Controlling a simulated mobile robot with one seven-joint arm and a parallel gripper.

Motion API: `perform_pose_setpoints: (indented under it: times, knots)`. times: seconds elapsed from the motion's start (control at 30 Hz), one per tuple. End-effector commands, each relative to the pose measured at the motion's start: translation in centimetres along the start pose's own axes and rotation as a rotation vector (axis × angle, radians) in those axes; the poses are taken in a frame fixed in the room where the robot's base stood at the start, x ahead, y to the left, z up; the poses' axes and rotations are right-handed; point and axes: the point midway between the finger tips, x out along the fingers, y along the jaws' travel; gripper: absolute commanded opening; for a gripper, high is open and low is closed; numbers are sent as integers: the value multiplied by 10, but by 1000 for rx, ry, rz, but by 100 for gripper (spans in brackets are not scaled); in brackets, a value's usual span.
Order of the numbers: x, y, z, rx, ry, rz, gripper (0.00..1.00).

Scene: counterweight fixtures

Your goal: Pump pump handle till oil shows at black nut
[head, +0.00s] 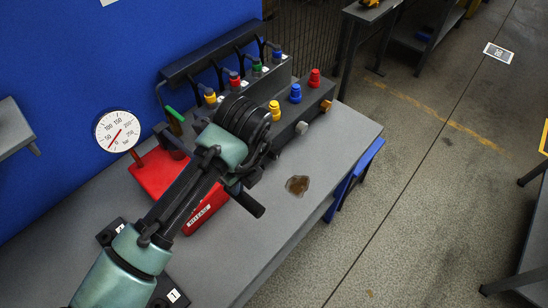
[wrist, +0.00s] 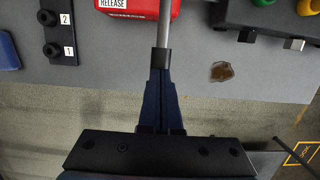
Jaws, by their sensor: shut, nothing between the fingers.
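The red pump (head: 157,171) stands on the grey bench, partly behind my arm. Its RELEASE face shows in the wrist view (wrist: 122,4). The grey rod of the pump handle (wrist: 165,22) runs down from the top of the wrist view towards my gripper (wrist: 161,72), whose dark fingers are shut and in line with it. Contact between them is unclear. The black nut (wrist: 247,37) sticks out of the front of the valve block. A brown oil-like patch (head: 298,185) lies on the bench in front of the block, also in the wrist view (wrist: 221,71).
A round gauge (head: 117,131) beside the pump has its red needle near the low end. The valve block carries coloured knobs (head: 295,94), with hoses behind. A blue wall panel (head: 90,50) closes the back.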

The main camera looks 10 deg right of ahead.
Motion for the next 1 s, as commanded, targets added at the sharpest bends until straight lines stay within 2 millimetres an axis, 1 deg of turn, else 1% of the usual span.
perform_pose_setpoints:
  times: [0.03, 0.3, 0.33, 0.47, 0.57, 0.7, 1.0]
  knots:
    - [14, 1, -3, -1, 2, 2, 0]
    - [51, 1, -11, 0, 2, 2, 0]
    - [50, 1, -10, 0, 0, 2, 0]
    - [39, 1, -8, 0, 0, 2, 0]
    - [24, 0, -5, 0, 0, 2, 0]
    - [-5, 0, 1, 0, 0, 0, 0]
    - [-64, 0, 13, 1, 1, 0, 0]
